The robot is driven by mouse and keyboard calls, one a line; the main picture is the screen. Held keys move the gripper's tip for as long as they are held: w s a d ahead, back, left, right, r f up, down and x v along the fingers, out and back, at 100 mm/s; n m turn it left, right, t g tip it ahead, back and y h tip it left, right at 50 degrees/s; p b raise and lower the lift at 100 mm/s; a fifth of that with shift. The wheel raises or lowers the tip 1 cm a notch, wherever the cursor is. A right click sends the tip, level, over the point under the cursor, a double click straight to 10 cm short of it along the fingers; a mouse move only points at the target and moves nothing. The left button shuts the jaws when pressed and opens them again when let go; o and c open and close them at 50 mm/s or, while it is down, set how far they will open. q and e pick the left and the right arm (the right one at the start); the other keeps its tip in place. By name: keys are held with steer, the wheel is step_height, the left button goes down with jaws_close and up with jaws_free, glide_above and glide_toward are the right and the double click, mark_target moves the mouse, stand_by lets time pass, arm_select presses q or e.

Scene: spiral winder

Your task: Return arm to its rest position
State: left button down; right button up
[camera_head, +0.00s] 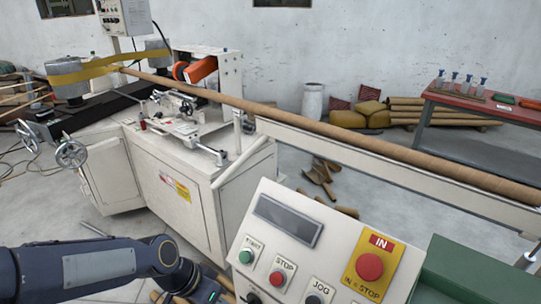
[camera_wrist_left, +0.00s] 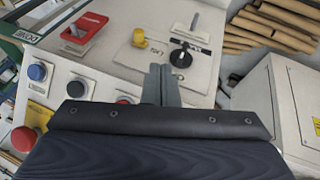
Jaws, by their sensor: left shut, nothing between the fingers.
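My left arm (camera_head: 80,270) comes in low at the left of the head view and bends down at a dark joint beside the control panel (camera_head: 325,225). Its gripper cannot be made out clearly there. In the left wrist view my left gripper (camera_wrist_left: 161,82) is shut and empty, its grey fingers together in front of the panel face. I cannot tell whether the fingers touch the panel. My right gripper is in neither view.
The white winder machine (camera_head: 180,185) stands behind the arm, with handwheels (camera_head: 72,153) at its left. A long brown tube (camera_head: 330,130) runs across to the right. The panel carries a green start button (camera_head: 246,257) and a red stop button (camera_head: 370,267). A red table (camera_head: 470,102) stands at the far right.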

arm_select(q)
steer(key=s+a+r+n+t, duration=0.2)
steer(key=s+a+r+n, duration=0.2)
steer(key=s, duration=0.2)
steer(key=s+a+r+n+t+y, duration=0.1)
steer(key=s+a+r+n+t, duration=0.1)
steer(key=s, duration=0.5)
steer(key=a+r+n, duration=0.1)
steer(key=a+n, duration=0.1)
steer(key=a, duration=0.1)
steer(key=shift+s+r, duration=0.3)
steer(key=shift+r, duration=0.05)
steer(key=shift+a, duration=0.1)
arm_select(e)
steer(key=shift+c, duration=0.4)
